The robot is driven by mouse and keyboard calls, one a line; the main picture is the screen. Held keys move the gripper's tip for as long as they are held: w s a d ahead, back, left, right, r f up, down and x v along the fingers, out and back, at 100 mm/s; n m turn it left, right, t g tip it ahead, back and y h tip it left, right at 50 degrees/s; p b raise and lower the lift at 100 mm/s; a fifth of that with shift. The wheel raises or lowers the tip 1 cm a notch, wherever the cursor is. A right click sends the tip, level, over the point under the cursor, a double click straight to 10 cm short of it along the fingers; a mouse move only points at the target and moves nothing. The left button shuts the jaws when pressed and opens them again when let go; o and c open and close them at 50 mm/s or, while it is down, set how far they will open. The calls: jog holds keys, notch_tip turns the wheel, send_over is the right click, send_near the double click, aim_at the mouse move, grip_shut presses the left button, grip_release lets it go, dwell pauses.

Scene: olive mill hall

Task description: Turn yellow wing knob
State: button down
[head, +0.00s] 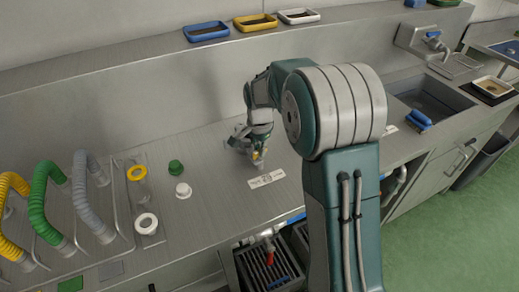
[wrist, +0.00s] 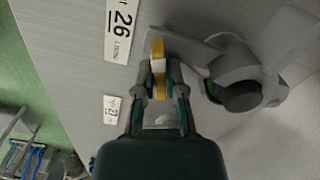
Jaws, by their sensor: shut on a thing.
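The yellow wing knob (wrist: 158,55) shows in the wrist view between the fingertips of my gripper (wrist: 158,75). My gripper is shut on it, with one finger on each side. The knob sits beside a grey fitting (wrist: 238,75) with a dark round end. In the head view my gripper (head: 257,158) points down at the steel counter, and only a small yellow bit of the knob (head: 256,155) shows there. The rest of the knob is hidden by my gripper.
A white label (head: 266,179) lies on the counter just in front. A green cap (head: 176,168) and a white cap (head: 183,190) stand to the left. Yellow, green and grey hoses (head: 45,205) stand further left. A sink (head: 430,98) is at the right. Trays (head: 206,32) line the back ledge.

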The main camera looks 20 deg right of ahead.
jog(key=shift+w+m, duration=0.1)
jog(key=shift+m, duration=1.9)
jog(key=c, duration=0.7)
grip_release()
jog(key=shift+f, duration=0.1)
notch_tip(320, 180, up, 12)
jog(key=shift+f, duration=0.1)
